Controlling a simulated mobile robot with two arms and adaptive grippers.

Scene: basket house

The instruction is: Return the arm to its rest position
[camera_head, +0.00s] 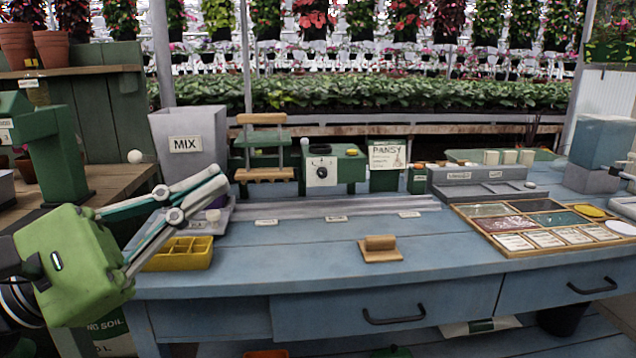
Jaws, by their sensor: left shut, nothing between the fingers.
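My left gripper (215,187) reaches in from the left with its green body low and its grey and teal fingers pointing up to the right. Its fingers are shut and hold nothing. They are in front of the grey MIX bin (190,125) and above the left end of the blue workbench (290,265). The fingers partly cover the yellow tray (185,258) and a small grey tray behind it; contact cannot be judged. My right gripper is not in view.
A wooden block (380,248) lies mid-bench with bare surface around it. A green machine with a dial (335,170) and a PANSY sign (387,155) stand behind. A sectioned wooden tray (535,228) lies at right. A wooden shelf (80,72) rises at left.

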